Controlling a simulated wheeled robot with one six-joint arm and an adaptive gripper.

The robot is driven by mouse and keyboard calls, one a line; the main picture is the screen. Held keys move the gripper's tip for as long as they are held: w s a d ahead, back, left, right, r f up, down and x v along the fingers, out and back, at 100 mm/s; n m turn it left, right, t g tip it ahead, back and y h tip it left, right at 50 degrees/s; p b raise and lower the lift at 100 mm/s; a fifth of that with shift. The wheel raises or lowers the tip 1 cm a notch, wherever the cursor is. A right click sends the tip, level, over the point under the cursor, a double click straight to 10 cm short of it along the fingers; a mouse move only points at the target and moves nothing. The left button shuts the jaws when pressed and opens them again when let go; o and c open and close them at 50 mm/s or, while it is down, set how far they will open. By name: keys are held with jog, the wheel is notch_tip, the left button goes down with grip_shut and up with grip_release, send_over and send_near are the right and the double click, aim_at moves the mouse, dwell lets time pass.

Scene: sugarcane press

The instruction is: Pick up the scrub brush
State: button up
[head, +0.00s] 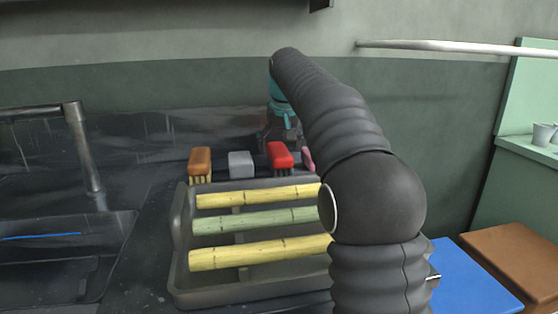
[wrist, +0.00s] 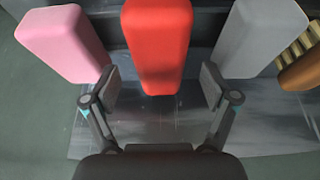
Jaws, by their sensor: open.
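Two brushes with bristles pointing down show in the head view: one orange-brown (head: 200,160) at the left and one red (head: 280,154) at the right, so the task's name alone does not tell which is meant. The orange-brown brush shows at the right edge of the wrist view (wrist: 303,72). My gripper (wrist: 160,86) is open in the wrist view, with the near end of the red brush (wrist: 158,40) between its fingertips and a gap on each side. In the head view my arm and wrist partly hide the gripper behind the red brush.
A grey block (head: 241,164) stands between the two brushes, and a pink block (head: 308,158) is right of the red one. A grey tray (head: 180,240) with yellow and green cane pieces (head: 262,250) lies in front. A sink with a tap (head: 85,150) is at left.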

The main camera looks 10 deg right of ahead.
jog(key=shift+x, duration=1.2)
jog(key=shift+f, duration=0.25)
jog(key=c, duration=1.4)
jog(key=shift+o, duration=0.2)
jog(key=shift+r, duration=0.1)
jog(key=shift+r, duration=0.35)
jog(key=r, duration=0.4)
jog(key=shift+s+d+r+p, duration=0.1)
jog(key=shift+s+d+p, duration=0.15)
jog(key=shift+p, duration=0.15)
jog(key=s+d+r, duration=0.6)
jog(key=s+d, duration=0.1)
jog(key=s, duration=0.1)
jog(key=shift+d+r, duration=0.2)
jog(key=shift+d, duration=0.1)
